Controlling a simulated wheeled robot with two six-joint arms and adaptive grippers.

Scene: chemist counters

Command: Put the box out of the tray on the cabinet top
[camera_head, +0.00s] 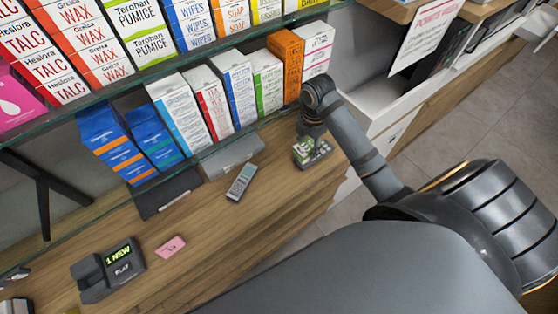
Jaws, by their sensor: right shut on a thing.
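A small green and white box (303,146) is at the right end of the wooden cabinet top (215,235). My right gripper (311,134) points down over it from above and is shut on it. The fingers are small and partly hide the box. A small dark grey tray (318,158) lies directly under and around the box. I cannot tell whether the box is still touching the tray. My left gripper is not in view.
A calculator-like handset (240,182), a pink card (171,245) and a card terminal (108,270) lie on the cabinet top. Blue boxes (113,142) and a row of white boxes (235,88) stand along the back, under a glass shelf (150,75). Bare wood lies at front centre.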

